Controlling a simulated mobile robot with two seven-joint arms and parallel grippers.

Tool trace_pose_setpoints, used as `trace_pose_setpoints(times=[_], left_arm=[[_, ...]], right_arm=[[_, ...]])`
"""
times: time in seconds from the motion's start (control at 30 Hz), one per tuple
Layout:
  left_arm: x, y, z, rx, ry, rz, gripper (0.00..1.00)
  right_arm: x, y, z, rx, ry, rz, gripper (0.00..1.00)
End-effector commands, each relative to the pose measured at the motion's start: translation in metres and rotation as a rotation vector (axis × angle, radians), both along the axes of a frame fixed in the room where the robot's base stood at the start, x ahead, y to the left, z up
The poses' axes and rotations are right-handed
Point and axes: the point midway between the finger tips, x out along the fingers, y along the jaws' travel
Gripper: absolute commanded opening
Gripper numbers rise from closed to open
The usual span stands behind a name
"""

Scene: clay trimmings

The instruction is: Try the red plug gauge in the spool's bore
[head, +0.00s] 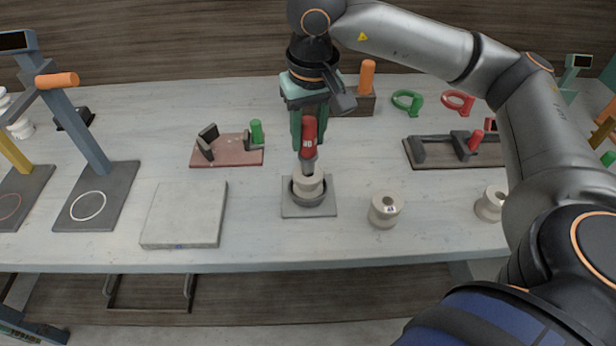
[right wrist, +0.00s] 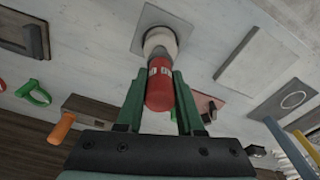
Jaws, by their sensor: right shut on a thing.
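My right gripper (head: 309,143) is shut on the red plug gauge (head: 309,128), which it holds upright with its grey end down. The pale spool (head: 308,187) stands in a dark round holder on a grey square plate (head: 324,211). The gauge's lower end is right at the spool's top, over the bore. I cannot tell whether the tip is inside the bore. In the right wrist view the red gauge (right wrist: 160,88) lies between the green fingers, with its end against the spool (right wrist: 160,38). My left gripper is out of view.
Two more spools stand to the right, one near (head: 385,210) and one farther (head: 490,203). A grey slab (head: 184,214) lies left. A reddish board (head: 228,150) with a green gauge is behind it. A dark fixture board (head: 455,151) and green and red rings (head: 407,102) are at back right.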

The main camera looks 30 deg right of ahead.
Motion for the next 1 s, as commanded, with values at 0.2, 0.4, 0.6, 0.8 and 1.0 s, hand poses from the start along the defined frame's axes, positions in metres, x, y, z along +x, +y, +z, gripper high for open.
trace_pose_setpoints(times=[0.2, 0.4, 0.6, 0.8, 1.0], left_arm=[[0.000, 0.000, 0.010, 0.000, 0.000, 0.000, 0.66], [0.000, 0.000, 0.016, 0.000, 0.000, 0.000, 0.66], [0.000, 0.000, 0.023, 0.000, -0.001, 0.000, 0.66], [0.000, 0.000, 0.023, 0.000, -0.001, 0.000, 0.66], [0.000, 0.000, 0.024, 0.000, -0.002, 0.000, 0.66]], right_arm=[[0.001, 0.000, 0.015, 0.000, -0.005, -0.001, 0.00], [0.001, 0.000, 0.026, 0.000, -0.006, -0.002, 0.00], [0.001, 0.000, 0.036, 0.001, -0.007, -0.002, 0.00], [0.001, 0.000, 0.038, 0.001, -0.007, -0.002, 0.00], [0.001, -0.001, 0.038, 0.001, -0.007, -0.004, 0.00]])
